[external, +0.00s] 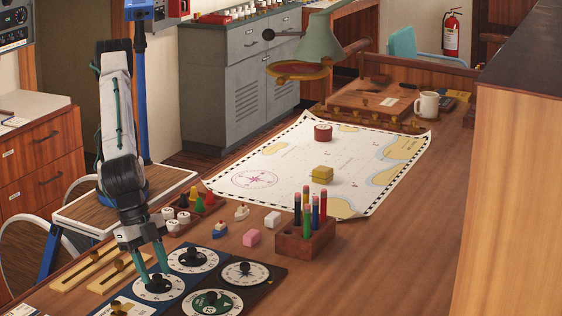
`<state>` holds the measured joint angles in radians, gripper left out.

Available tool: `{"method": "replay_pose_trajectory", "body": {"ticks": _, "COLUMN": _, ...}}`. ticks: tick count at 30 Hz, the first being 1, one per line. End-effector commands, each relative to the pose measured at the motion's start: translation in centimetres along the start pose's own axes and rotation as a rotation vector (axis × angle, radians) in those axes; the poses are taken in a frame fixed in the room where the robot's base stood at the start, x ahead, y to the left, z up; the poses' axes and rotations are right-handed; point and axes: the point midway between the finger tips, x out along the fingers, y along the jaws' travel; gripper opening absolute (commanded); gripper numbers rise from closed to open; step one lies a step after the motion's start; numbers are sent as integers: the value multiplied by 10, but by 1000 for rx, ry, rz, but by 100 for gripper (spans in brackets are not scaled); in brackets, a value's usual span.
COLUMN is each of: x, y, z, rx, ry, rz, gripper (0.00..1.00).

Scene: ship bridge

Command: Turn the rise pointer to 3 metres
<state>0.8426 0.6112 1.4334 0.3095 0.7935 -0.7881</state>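Several round dials with pointers lie on blue and black panels at the table's near end. My gripper (156,274) points down at the front-left white dial (172,293), with its two teal fingers apart. A dark knob (154,285) on that dial shows close to the fingertips; I cannot tell whether they touch it. Other dials are a white one (194,262) behind, one with a dark centre (244,274) at right, and a green-centred one (212,304) in front. The dial lettering is too small to read, so I cannot tell which one is the rise dial.
Brass sliders (92,270) lie left of the dials. A chart (290,165) covers the middle. The table's right side is clear.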

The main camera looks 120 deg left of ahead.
Motion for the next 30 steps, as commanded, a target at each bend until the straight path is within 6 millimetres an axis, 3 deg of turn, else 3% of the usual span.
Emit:
{"method": "replay_pose_trajectory", "body": {"ticks": 5, "x": -9, "y": 0, "z": -1, "rx": 0, "ry": 2, "rz": 1, "gripper": 43}}
{"method": "replay_pose_trajectory", "body": {"ticks": 12, "x": -50, "y": 1, "z": -1, "rx": 1, "ry": 3, "rz": 2, "gripper": 43}}
{"method": "replay_pose_trajectory", "body": {"ticks": 18, "x": -73, "y": 0, "z": 0, "rx": 0, "ry": 0, "rz": 0, "gripper": 43}}
{"method": "replay_pose_trajectory", "body": {"ticks": 30, "x": -78, "y": 0, "z": 0, "rx": 0, "ry": 0, "rz": 0, "gripper": 43}}
